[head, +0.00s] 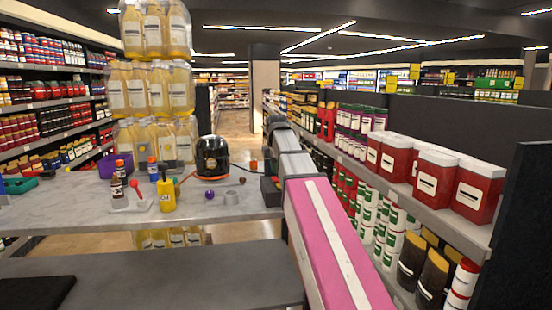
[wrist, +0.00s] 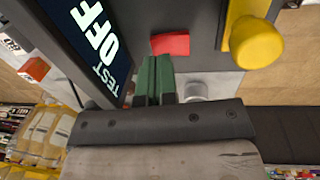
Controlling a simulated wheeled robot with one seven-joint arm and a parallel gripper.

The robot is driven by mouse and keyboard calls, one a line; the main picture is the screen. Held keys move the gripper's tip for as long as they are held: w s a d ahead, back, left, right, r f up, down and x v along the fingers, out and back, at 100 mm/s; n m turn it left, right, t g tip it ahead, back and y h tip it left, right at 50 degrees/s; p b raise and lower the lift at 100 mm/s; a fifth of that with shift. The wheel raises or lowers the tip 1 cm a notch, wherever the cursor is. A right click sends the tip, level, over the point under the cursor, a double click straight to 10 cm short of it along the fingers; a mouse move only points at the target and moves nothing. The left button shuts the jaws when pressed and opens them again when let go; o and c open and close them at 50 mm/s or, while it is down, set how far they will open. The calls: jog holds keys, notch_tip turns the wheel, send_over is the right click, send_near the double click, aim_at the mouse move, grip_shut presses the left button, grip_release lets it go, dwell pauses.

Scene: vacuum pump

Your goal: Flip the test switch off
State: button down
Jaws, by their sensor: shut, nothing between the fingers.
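In the wrist view, a dark display (wrist: 92,35) with white letters reading "TEST" and "OFF" sits at the upper left on a grey panel (wrist: 200,22). A red switch-like piece (wrist: 170,44) is on the panel, right of the display. My gripper (wrist: 153,62) has green fingers pressed together, with tips just below and left of the red piece; I cannot tell if they touch it. A yellow knob (wrist: 258,43) stands out at the right. In the head view, my arm hides most of a dark box (head: 269,190) at the table's right end.
Stacked yellow bottles (head: 154,90) stand behind. A shelf with red tubs (head: 434,175) runs along the right.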

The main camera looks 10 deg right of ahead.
aim_at(277, 181)
jog(key=shift+w+f, duration=0.15)
jog(key=shift+f, duration=0.95)
jog(key=shift+f, duration=0.2)
jog(key=shift+s+r, duration=0.2)
jog(key=shift+s, duration=0.55)
jog(key=shift+r, duration=0.1)
jog(key=shift+w+a+r, duration=0.1)
jog(key=shift+r, duration=0.2)
notch_tip(277, 181, up, 13)
jog(key=s, duration=0.2)
jog(key=shift+w, duration=0.2)
